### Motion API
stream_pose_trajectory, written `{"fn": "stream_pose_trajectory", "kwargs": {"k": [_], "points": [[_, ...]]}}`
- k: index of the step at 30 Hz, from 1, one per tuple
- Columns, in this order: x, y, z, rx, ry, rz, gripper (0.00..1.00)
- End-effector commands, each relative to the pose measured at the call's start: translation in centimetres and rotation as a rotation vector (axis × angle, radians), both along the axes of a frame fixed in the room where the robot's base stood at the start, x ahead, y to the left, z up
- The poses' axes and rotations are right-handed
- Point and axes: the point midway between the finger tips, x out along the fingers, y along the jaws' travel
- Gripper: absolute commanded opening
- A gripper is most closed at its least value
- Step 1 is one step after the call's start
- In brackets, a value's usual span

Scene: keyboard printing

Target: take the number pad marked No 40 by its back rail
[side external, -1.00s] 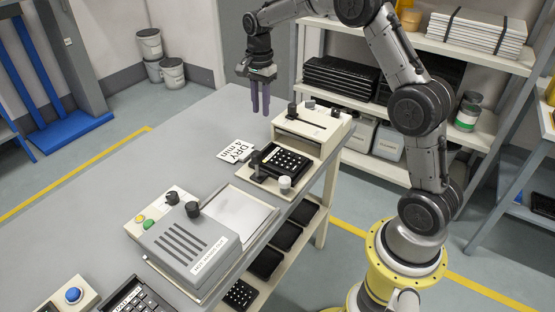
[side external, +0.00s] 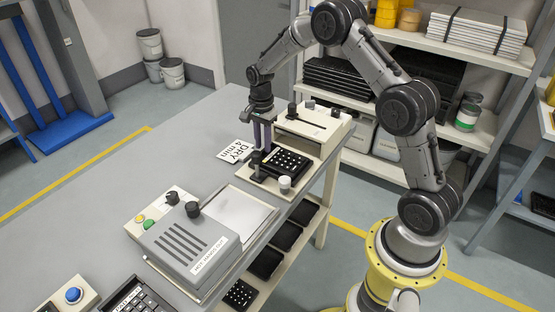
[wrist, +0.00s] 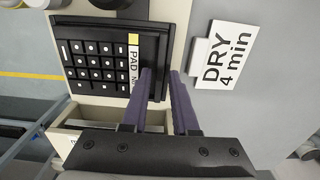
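The number pad (side external: 285,161) is black with white-dotted keys. It sits in a cream printing fixture (side external: 308,165) near the table's far right end. In the wrist view the pad (wrist: 95,60) has a yellow mark and a white label (wrist: 133,64) reading "PAD No"; my finger hides the number. My gripper (wrist: 162,72) is open, with a gap between its two purple fingers. One finger lies over the label side, the other outside the pad's edge, so the rail edge lies between them in this view. In the side view my gripper (side external: 264,149) points down at the pad's back; contact cannot be told.
A "DRY 4 min" card (side external: 236,151) lies beside the fixture. A cream unit with knobs (side external: 313,122) stands close behind the pad. A white knob (side external: 285,183) and a dark post (side external: 257,167) flank it. A grey box marked hot (side external: 190,248) is nearer the camera.

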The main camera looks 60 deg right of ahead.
Motion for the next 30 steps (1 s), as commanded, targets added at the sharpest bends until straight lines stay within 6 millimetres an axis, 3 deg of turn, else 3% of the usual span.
{"fn": "stream_pose_trajectory", "kwargs": {"k": [4, 11, 17, 30], "points": [[-0.03, -0.01, -1.41, 0.0, 0.001, 0.0, 0.28], [0.0, -0.03, -1.57, 0.0, -0.001, 0.0, 0.28], [-0.01, -0.03, -1.55, 0.0, -0.001, 0.0, 0.0], [0.01, -0.04, -1.51, 0.0, -0.001, 0.0, 0.0]]}}
